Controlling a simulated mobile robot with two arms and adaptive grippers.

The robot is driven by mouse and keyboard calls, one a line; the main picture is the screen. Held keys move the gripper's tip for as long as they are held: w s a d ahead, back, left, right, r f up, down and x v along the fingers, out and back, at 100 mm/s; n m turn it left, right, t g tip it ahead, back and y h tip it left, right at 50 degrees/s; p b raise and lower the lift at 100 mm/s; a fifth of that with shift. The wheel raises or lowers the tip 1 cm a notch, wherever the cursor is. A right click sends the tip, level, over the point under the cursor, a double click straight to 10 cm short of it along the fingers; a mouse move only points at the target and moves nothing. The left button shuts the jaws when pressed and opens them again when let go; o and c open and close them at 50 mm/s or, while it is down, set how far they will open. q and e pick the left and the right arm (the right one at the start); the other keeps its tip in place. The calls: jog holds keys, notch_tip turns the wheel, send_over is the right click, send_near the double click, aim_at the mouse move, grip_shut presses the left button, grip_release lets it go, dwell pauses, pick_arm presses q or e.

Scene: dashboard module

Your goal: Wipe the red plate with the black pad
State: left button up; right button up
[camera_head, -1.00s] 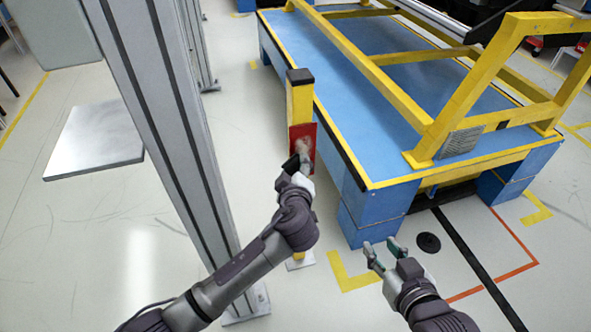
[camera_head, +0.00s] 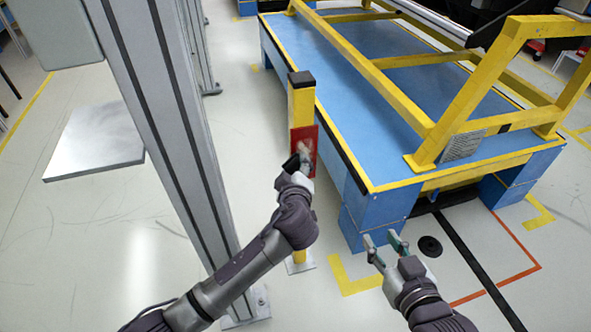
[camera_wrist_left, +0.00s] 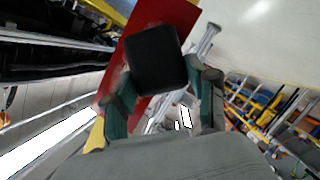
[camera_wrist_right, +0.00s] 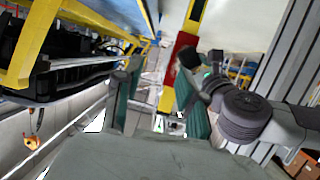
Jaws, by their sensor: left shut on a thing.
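The red plate (camera_head: 311,135) is upright on the front of a yellow post, with a pale smudge on its face. My left gripper (camera_head: 298,168) is in front of the plate's lower part. It is shut on the black pad (camera_head: 290,163). In the left wrist view the pad (camera_wrist_left: 157,60) stands between the fingers and covers part of the plate (camera_wrist_left: 175,12); I cannot tell whether they touch. The right wrist view also shows the pad (camera_wrist_right: 190,58) beside the plate (camera_wrist_right: 178,46). My right gripper (camera_head: 382,243) is open and empty, low and to the right, by the blue platform's corner.
The yellow post (camera_head: 302,98) stands against the left side of a blue platform (camera_head: 350,60) with yellow rails (camera_head: 455,100). The floor around a flat grey plate (camera_head: 95,145) at the left is open.

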pick_arm(q)
jog(key=shift+w, duration=0.2)
pick_arm(e)
jog(key=shift+w+a+r, duration=0.1)
jog(key=shift+r, duration=0.15)
